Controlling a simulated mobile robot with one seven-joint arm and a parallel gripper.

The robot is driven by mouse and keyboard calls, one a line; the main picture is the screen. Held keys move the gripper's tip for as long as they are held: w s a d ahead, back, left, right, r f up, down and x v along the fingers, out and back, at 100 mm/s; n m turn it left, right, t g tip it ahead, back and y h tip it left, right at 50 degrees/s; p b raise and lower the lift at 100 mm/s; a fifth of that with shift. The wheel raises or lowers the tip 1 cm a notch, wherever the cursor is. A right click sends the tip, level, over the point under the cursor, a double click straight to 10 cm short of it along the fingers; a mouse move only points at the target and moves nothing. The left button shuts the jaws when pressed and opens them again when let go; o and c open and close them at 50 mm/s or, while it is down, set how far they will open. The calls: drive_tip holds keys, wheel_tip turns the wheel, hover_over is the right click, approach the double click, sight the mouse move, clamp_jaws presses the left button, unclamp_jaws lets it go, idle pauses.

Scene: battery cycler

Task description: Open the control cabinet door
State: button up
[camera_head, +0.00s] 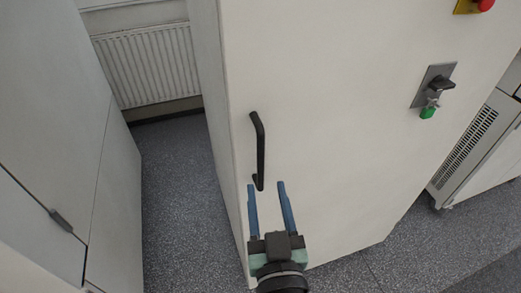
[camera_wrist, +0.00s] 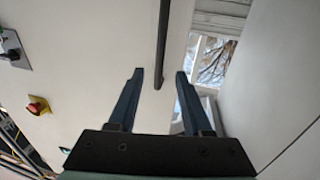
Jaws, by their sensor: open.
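The control cabinet door (camera_head: 330,120) is a large pale panel, and it looks shut. Its black bar handle (camera_head: 259,150) runs upright near the door's left edge in the head view. My gripper (camera_head: 266,184) is open, with two blue fingers pointing at the lower end of the handle. In the wrist view the handle (camera_wrist: 163,45) shows ahead, in line with the gap between the fingertips of my gripper (camera_wrist: 159,75). Nothing is held. I cannot tell whether the handle's lower end is between the fingertips or just beyond them.
A lock with key and green tag (camera_head: 433,90) and a red emergency button (camera_head: 484,5) sit on the door's right side. A pale cupboard (camera_head: 60,130) stands at left, with grey floor (camera_head: 175,200) between. A radiator (camera_head: 148,65) is behind. A vented unit (camera_head: 470,145) stands right.

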sight(261, 159)
drive_tip(key=w+p, duration=0.1)
drive_tip(key=w, duration=0.2)
drive_tip(key=w+p, duration=0.1)
drive_tip(key=w, duration=0.2)
drive_tip(key=w+a, duration=0.1)
drive_tip(key=w, duration=0.2)
drive_tip(key=shift+w+p, duration=0.3)
drive_tip(key=shift+p, duration=0.1)
clamp_jaws()
idle(0.9)
